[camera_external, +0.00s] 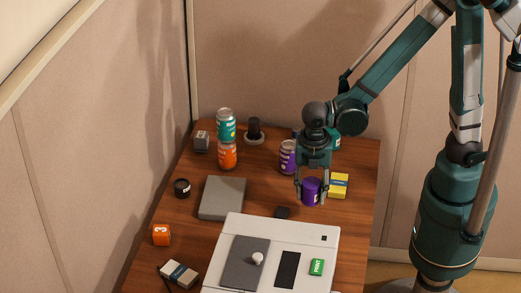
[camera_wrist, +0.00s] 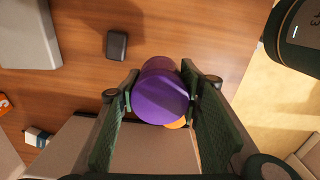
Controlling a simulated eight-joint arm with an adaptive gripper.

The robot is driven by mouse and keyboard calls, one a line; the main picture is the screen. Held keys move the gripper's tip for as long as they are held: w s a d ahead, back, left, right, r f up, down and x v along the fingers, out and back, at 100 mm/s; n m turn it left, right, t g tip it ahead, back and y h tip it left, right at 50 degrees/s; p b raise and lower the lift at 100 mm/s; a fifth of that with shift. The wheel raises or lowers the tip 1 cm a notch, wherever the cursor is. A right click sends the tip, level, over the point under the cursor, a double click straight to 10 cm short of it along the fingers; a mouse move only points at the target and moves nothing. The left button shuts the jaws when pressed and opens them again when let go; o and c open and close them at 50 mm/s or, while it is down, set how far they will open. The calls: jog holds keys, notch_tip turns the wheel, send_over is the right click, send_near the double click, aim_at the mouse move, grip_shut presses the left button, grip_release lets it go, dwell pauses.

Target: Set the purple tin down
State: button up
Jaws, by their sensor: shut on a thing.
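The purple tin (camera_external: 311,191) is between the fingers of my gripper (camera_external: 312,194), over the right part of the wooden table. In the wrist view the tin (camera_wrist: 160,100) sits between both green finger pads of my gripper (camera_wrist: 160,105), which is shut on it. Its round purple end faces the camera. I cannot tell whether the tin's base touches the table or hangs just above it. A small orange patch shows beside the tin in the wrist view, mostly hidden.
A yellow box (camera_external: 340,183) stands close to the right of the tin. A purple can (camera_external: 288,157) is behind it. A small black block (camera_external: 283,212) lies to the left front. A white machine (camera_external: 225,240) fills the front; a grey slab (camera_external: 222,198) lies left. Bare wood (camera_external: 262,190) shows between.

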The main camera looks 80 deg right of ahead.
jog(key=w+a+p, duration=0.1)
jog(key=w+a, duration=0.8)
jog(key=a, duration=0.1)
jog(key=shift+w, duration=0.2)
jog(key=shift+f, duration=0.2)
jog(key=shift+f+b, duration=0.5)
jog(key=shift+f, duration=2.55)
jog(key=shift+f+b, duration=0.45)
jog(key=shift+f, duration=1.45)
jog(key=shift+f, duration=0.15)
